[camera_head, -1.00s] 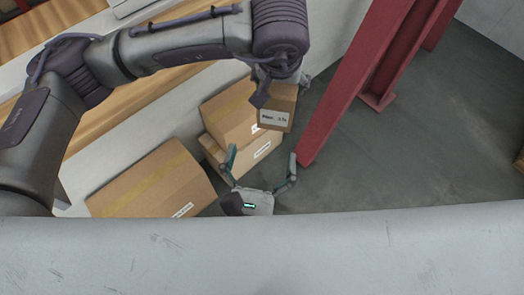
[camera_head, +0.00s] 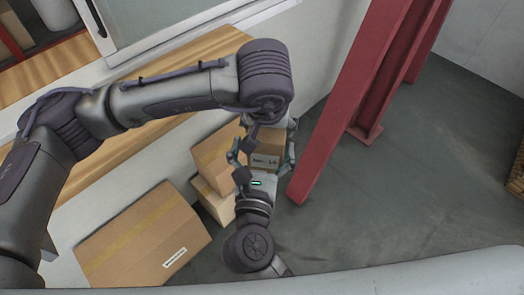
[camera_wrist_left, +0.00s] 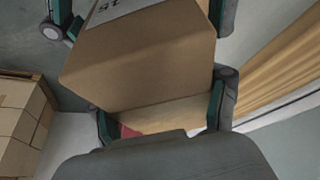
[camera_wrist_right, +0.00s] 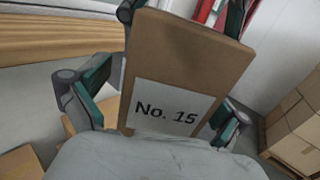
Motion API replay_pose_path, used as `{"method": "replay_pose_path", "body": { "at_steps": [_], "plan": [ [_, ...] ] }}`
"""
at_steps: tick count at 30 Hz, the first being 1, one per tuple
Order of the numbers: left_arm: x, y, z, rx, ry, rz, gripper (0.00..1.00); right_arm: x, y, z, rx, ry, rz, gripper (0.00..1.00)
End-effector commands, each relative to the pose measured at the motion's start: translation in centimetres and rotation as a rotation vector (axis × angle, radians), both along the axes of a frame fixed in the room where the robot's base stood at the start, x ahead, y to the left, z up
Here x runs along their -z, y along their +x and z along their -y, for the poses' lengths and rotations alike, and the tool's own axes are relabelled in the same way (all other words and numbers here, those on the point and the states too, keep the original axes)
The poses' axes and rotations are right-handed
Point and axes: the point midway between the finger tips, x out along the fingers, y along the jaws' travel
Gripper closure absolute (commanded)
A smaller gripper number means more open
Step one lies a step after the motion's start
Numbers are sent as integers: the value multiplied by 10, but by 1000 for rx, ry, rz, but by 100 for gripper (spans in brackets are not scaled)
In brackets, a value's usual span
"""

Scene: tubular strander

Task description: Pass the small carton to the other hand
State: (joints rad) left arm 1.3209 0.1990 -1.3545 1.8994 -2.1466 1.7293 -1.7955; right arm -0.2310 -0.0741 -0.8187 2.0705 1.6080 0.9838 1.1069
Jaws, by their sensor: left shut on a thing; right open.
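The small brown carton (camera_head: 266,147) hangs below my left gripper (camera_head: 268,122), which is shut on it. It fills the upper middle of the left wrist view (camera_wrist_left: 145,65). Its white "No. 15" label faces the camera in the right wrist view (camera_wrist_right: 185,60). My right gripper (camera_head: 263,158) is open, coming from below, with one finger on each side of the carton. In the right wrist view a gap shows between the left finger and the carton; whether the right finger touches I cannot tell. My left fingertips are mostly hidden in the head view.
A large carton (camera_head: 143,240) lies at lower left. Stacked cartons (camera_head: 212,165) stand just left of my right gripper. A red steel beam (camera_head: 345,110) rises close to the right of the grippers. Grey floor (camera_head: 430,180) is free further right.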

Motion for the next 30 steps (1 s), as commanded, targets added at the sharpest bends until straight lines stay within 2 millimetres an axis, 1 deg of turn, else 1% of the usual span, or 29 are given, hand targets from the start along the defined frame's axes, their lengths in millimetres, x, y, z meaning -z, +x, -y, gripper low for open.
{"method": "replay_pose_path", "body": {
  "at_steps": [5, 8, 12, 20, 21, 23, 24, 25, 30],
  "plan": [
    [-1, 0, 0, 0, -1, 2, 83, 0, 0, 0, 0, 0, 0, 0],
    [-1, 0, 0, 0, -1, 2, 83, 0, 0, 0, 0, -1, 0, 15],
    [-1, 0, 1, 1, -2, 2, 83, 0, 0, 0, -1, -1, 1, 38],
    [-1, -2, 3, 9, -7, -2, 83, 0, 0, -3, -8, 0, 1, 82],
    [-1, -3, 3, 11, -7, -3, 21, -2, 0, -3, -9, 0, 4, 82],
    [-1, -3, 4, 11, -8, -3, 11, -2, 0, -3, -9, 0, 4, 83],
    [-1, -3, 4, 11, -9, -3, 4, -2, 0, -3, -10, 0, 4, 83],
    [-1, -3, 4, 11, -8, -3, 0, -1, 0, -3, -9, 0, 3, 83],
    [-1, -2, 3, 8, -6, -1, 0, -1, 0, -2, -7, 0, 2, 83]
  ]
}}
